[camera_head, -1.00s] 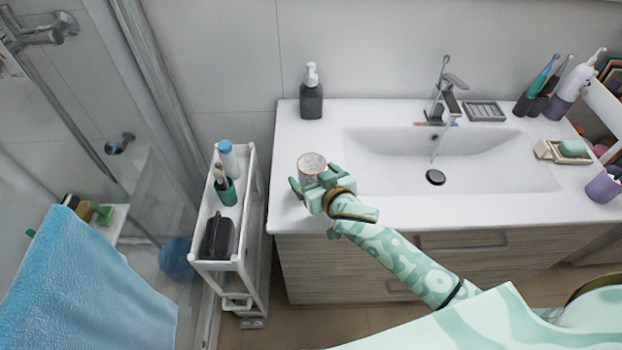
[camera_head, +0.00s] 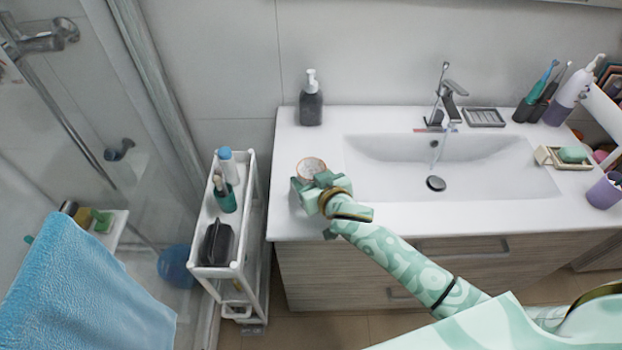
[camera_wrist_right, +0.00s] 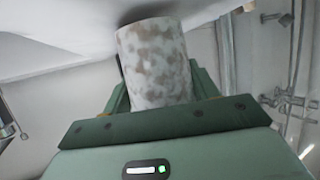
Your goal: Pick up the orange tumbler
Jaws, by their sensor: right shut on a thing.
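The tumbler (camera_head: 312,166) is a whitish cup with brownish mottling and a thin orange rim. It is at the left end of the white sink counter (camera_head: 290,222). My right gripper (camera_head: 313,183) is shut on it, with the fingers at its sides. In the right wrist view the mottled wall of the tumbler (camera_wrist_right: 155,62) stands between the green fingers of my right gripper (camera_wrist_right: 162,85). I cannot tell whether its base touches the counter. My left gripper is not in view.
A dark soap dispenser (camera_head: 311,104) stands behind the tumbler. The basin (camera_head: 470,180) and tap (camera_head: 445,103) are to the right. A white cart (camera_head: 253,205) with bottles and a black bag stands left of the counter. A blue towel (camera_head: 85,285) hangs at far left.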

